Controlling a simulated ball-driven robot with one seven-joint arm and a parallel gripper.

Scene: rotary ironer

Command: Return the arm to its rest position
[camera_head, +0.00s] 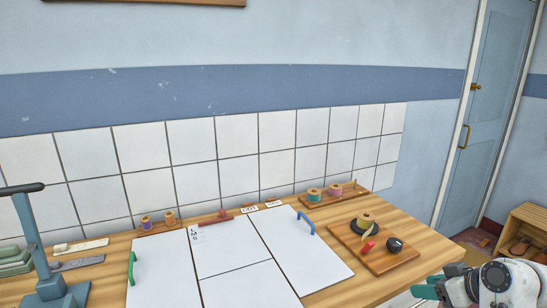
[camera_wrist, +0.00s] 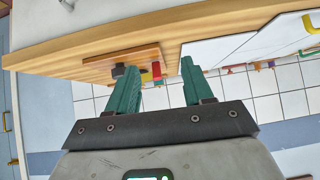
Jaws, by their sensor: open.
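My gripper (camera_head: 430,289) is at the lower right in the head view, beside the table's right front edge, and part of the wrist is cut off by the frame. In the wrist view its two teal fingers (camera_wrist: 158,68) stand apart with nothing between them. The gripper is open and empty. Behind the fingers, the wrist view shows the edge of the wooden table (camera_wrist: 60,57), seen from a turned angle. In the head view the fingers appear apart from the wooden board (camera_head: 372,254). The rest of the arm is hidden.
The wooden table (camera_head: 412,240) carries white panels with a green handle (camera_head: 131,269) and a blue handle (camera_head: 306,222). A blue press stand (camera_head: 38,250) is left. A door (camera_head: 480,110) and wooden shelf (camera_head: 526,232) are right.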

